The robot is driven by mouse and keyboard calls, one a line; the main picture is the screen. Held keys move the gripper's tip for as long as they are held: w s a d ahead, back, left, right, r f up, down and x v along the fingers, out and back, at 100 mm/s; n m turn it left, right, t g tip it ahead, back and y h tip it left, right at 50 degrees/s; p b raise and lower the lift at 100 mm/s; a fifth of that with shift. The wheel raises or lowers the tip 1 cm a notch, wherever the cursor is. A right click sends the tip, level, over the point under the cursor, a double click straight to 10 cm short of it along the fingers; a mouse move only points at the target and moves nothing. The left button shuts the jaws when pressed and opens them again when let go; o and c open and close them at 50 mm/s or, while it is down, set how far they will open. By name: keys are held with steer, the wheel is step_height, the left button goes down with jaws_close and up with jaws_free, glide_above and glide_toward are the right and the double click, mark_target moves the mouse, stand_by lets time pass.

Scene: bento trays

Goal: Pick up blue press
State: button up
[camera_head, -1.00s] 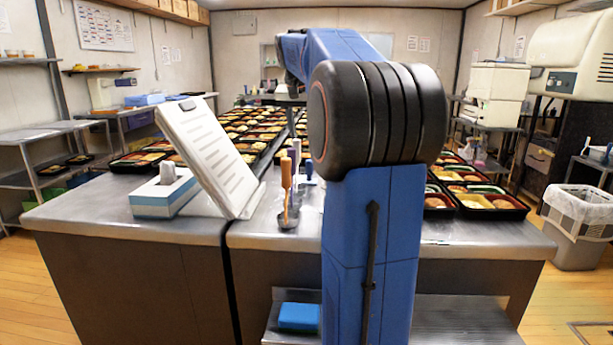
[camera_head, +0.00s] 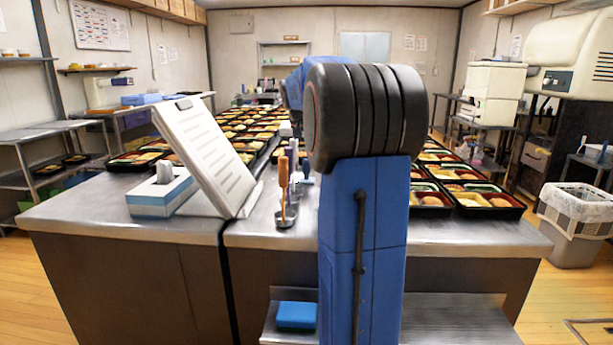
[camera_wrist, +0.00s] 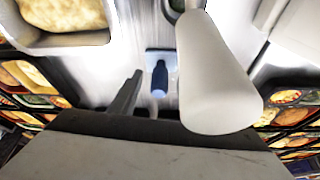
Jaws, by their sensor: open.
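The blue press (camera_wrist: 159,77) shows small in the middle of the wrist view, with a dark blue handle over a pale base. In the head view a blue-handled tool (camera_head: 303,167), likely the same press, stands beside the upright tools on the steel counter, partly hidden by my arm. My gripper (camera_wrist: 152,98) is open; its left finger shows in the wrist view, while the right one is mostly hidden behind a large white cylinder. The blue press appears beyond the fingertips, roughly in line with the gap, and apart from them. My gripper is hidden behind my arm in the head view.
The white cylinder (camera_wrist: 215,75) is close on the right of the wrist view. An orange-handled tool (camera_head: 284,178) stands near the press. A slanted white board (camera_head: 205,150) and a tissue box (camera_head: 160,195) are left. Bento trays (camera_head: 490,212) line the counter's right side.

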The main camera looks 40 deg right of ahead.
steer(key=x, duration=0.2)
steer(key=shift+d+f, duration=0.1)
steer(key=shift+f, duration=0.15)
jaws_close()
steer(key=shift+r, duration=0.1)
